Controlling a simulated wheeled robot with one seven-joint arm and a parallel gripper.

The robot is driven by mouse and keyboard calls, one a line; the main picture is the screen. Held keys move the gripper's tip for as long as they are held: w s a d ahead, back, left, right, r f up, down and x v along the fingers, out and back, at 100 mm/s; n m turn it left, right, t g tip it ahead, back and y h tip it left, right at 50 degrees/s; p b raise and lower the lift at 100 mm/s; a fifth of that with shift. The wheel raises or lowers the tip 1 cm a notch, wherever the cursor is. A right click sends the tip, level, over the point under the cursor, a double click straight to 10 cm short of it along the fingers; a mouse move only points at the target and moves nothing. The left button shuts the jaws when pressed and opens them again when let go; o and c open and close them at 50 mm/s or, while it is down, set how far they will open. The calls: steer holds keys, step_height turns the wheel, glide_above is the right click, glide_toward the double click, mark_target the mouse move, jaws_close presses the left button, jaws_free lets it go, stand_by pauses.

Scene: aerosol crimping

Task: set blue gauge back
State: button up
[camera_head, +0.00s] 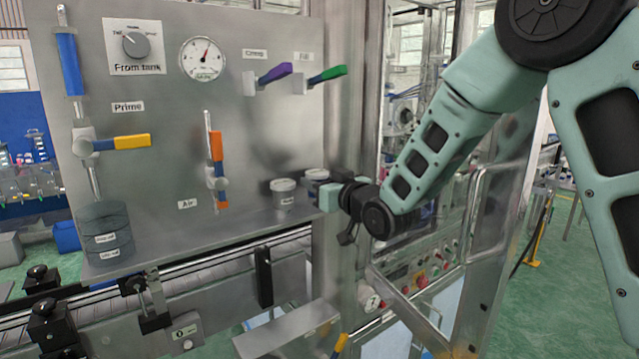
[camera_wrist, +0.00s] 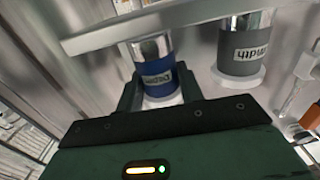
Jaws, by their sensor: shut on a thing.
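The blue gauge (camera_wrist: 158,73) is a blue cylinder with a bright metal section and a pale flange; its label reads upside down in the wrist view. My gripper (camera_wrist: 158,92) is shut on it, with a dark green finger on each side. In the head view my gripper (camera_head: 322,196) is at the right end of the panel's shelf, and it hides most of what it holds. A pale round top (camera_head: 316,174) shows just behind the fingers; I cannot tell its body colour there. A grey gauge (camera_wrist: 243,48) is close beside the blue one, apart from the fingers.
In the head view a grey labelled cylinder (camera_head: 283,197) stands on the shelf (camera_head: 225,232) left of my gripper. A pale bar (camera_wrist: 100,36) runs by the gauges in the wrist view. A metal door frame (camera_head: 480,220) is on the right. The shelf's middle is clear.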

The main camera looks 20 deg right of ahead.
steer(key=shift+f+b, duration=0.45)
steer(key=shift+b, duration=0.1)
steer(key=o, duration=1.1)
steer(key=shift+o, duration=0.2)
step_height(320, 180, up, 10)
steer(key=shift+r+b, duration=0.1)
steer(key=shift+b, duration=0.95)
